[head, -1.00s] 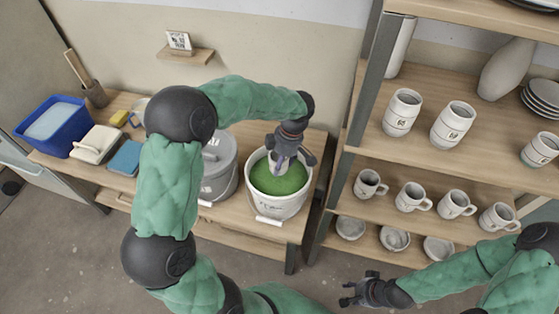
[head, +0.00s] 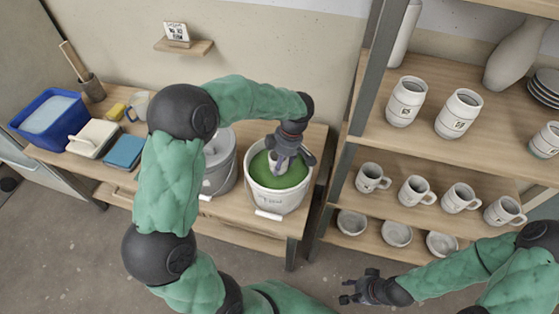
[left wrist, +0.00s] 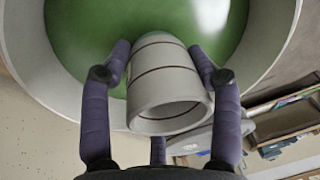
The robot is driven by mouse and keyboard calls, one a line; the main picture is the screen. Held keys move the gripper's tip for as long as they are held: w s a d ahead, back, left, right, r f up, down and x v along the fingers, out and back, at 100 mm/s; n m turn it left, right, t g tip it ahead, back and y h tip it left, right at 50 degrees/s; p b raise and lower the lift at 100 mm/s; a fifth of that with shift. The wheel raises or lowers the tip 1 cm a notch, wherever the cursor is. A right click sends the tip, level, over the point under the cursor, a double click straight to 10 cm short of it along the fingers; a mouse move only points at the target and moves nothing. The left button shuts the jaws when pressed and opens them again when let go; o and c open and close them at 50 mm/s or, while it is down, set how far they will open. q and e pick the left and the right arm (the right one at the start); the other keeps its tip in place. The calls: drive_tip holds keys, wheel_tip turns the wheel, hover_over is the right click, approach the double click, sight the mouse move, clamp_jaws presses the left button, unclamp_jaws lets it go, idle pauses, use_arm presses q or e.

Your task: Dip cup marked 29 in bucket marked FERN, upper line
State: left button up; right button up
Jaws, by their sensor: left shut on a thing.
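A white bucket (head: 275,205) of green glaze (head: 292,179) stands at the right end of the bench. The lettering on its front is too small to read surely. My left gripper (head: 287,158) is over the bucket, shut on a pale grey cup (left wrist: 165,88). The cup has two dark lines around it, and its open rim faces the wrist camera. Its far end is against the green glaze; I cannot tell how deep it sits, if at all. No number shows on it. My right gripper (head: 350,290) is open and empty, low in front of the shelves.
A grey bucket (head: 217,170) stands close left of the white one. A blue tub (head: 48,115), a white box (head: 92,138) and a blue block (head: 124,151) lie further left. Shelves at the right hold tumblers (head: 458,114), mugs (head: 415,190) and bowls (head: 396,233).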

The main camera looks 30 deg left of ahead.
use_arm(q)
drive_tip(key=shift+w+d+b+x, duration=0.15)
drive_tip(key=shift+b+x, duration=0.45)
drive_tip(key=shift+x, duration=0.25)
drive_tip(key=shift+w+d+b+x, duration=0.15)
drive_tip(key=shift+b+x, duration=0.4)
drive_tip(key=shift+x, duration=0.3)
drive_tip(key=shift+w+d+b+x, duration=0.1)
drive_tip(key=shift+d+b+x, duration=0.05)
drive_tip(key=shift+b+x, duration=0.6)
drive_tip(key=shift+f, duration=0.3)
drive_tip(key=shift+r, duration=0.1)
idle(0.6)
drive_tip(key=shift+s+a+p+v, duration=0.2)
drive_tip(key=shift+p+v, duration=0.55)
drive_tip(key=shift+v, duration=0.4)
drive_tip(key=shift+s+a+p+v, duration=0.2)
drive_tip(key=shift+p+v, duration=0.55)
drive_tip(key=shift+v, duration=0.35)
drive_tip(key=shift+s+a+p+v, duration=0.2)
drive_tip(key=shift+p+v, duration=0.55)
drive_tip(key=shift+v, duration=0.4)
drive_tip(key=shift+r, duration=0.25)
